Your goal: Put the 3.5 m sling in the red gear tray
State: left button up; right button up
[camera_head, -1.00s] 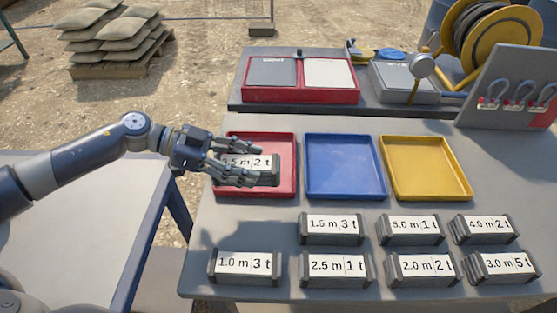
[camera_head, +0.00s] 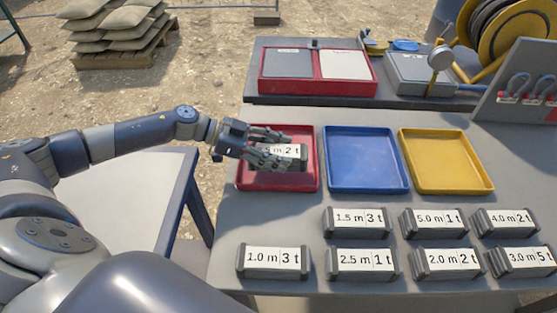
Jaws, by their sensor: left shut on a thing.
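My left gripper (camera_head: 284,149) comes in from the left and is shut on a dark sling pack (camera_head: 293,152) with a white label. The fingers hide part of the label; "m 2 t" shows now, and its leading digit is hidden. The held sling is over the inside of the red gear tray (camera_head: 249,183); I cannot tell whether it touches the tray floor. No other pack shows in the red tray. My right gripper is not in view.
An empty blue tray (camera_head: 368,160) and an empty yellow tray (camera_head: 446,162) stand to the right. Several labelled sling packs, such as 1.0 m 3 t (camera_head: 273,261) and 1.5 m 3 t (camera_head: 356,222), lie in two rows in front. A red-framed box (camera_head: 318,90) stands behind.

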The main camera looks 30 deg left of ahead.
pick_arm(q)
notch_tip(320, 180, down, 3)
jog(key=shift+f, duration=0.25)
jog(key=o, duration=1.3)
jog(key=shift+s+f, duration=0.1)
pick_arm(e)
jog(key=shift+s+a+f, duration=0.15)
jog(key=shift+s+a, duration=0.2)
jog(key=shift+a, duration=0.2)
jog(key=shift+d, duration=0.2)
pick_arm(q)
jog(key=shift+a+r, duration=0.2)
jog(key=shift+a, duration=0.05)
jog(key=b+v, duration=0.2)
jog(key=v, duration=0.8)
jog(key=shift+s+a, duration=0.2)
jog(key=shift+s+a+r, duration=0.15)
jog(key=shift+a+r, duration=0.15)
jog(key=shift+a, duration=0.05)
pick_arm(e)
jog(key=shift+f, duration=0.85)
